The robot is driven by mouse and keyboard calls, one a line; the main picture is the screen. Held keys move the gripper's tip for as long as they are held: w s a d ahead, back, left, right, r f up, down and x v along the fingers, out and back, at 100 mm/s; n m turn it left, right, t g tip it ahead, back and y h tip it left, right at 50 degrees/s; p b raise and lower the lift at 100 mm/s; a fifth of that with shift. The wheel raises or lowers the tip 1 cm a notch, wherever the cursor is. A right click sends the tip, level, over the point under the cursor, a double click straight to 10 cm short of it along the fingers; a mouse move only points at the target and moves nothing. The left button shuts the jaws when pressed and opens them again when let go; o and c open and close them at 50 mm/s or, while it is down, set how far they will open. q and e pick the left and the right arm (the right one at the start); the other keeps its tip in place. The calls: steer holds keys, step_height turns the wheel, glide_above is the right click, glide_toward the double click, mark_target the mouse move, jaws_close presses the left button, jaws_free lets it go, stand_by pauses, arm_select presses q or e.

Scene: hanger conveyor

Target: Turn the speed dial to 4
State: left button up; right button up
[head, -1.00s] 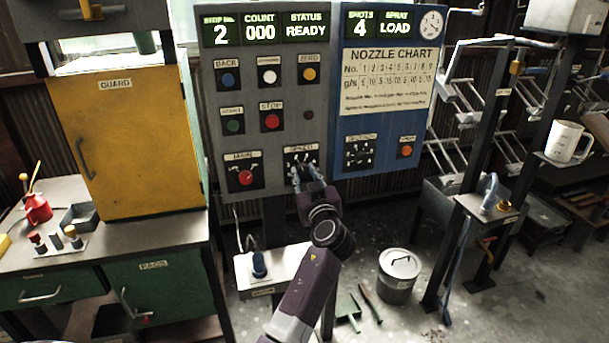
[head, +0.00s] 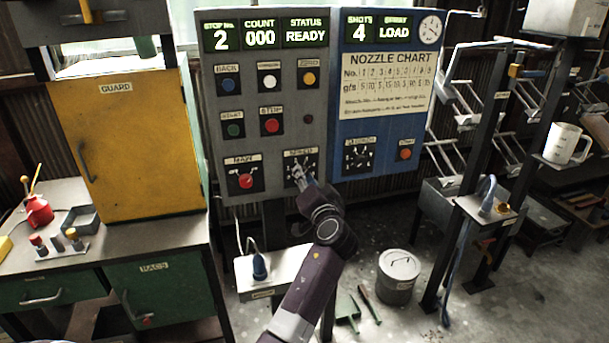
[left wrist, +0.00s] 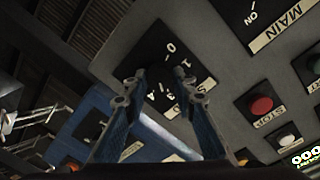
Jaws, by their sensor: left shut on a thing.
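The speed dial (head: 308,163) sits on a black square plate low on the grey control panel (head: 245,110). My left gripper (head: 299,180) is at this dial, shut on its knob, and covers most of it. The left wrist view shows the dial's black plate (left wrist: 158,52) with white marks around the knob, and my left gripper's fingertips (left wrist: 160,78) on either side of it. The knob's pointer is hidden, so the dialled number cannot be read. My right gripper is in neither view.
The red main knob (head: 246,181) is just left of the speed dial. Another dial (head: 359,158) is to the right on the blue panel (head: 385,182). Below are a small white table (head: 275,272) and a lidded bin (head: 398,275).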

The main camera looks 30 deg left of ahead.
arm_select(q)
steer(key=shift+m+p, duration=1.4)
steer(key=shift+m, duration=1.8)
steer(key=shift+f, duration=0.1)
steer(key=o, duration=1.2)
steer(key=shift+c, duration=0.2)
steer(key=v, duration=1.2)
steer(key=shift+d, duration=0.2)
steer(key=shift+w, duration=0.15)
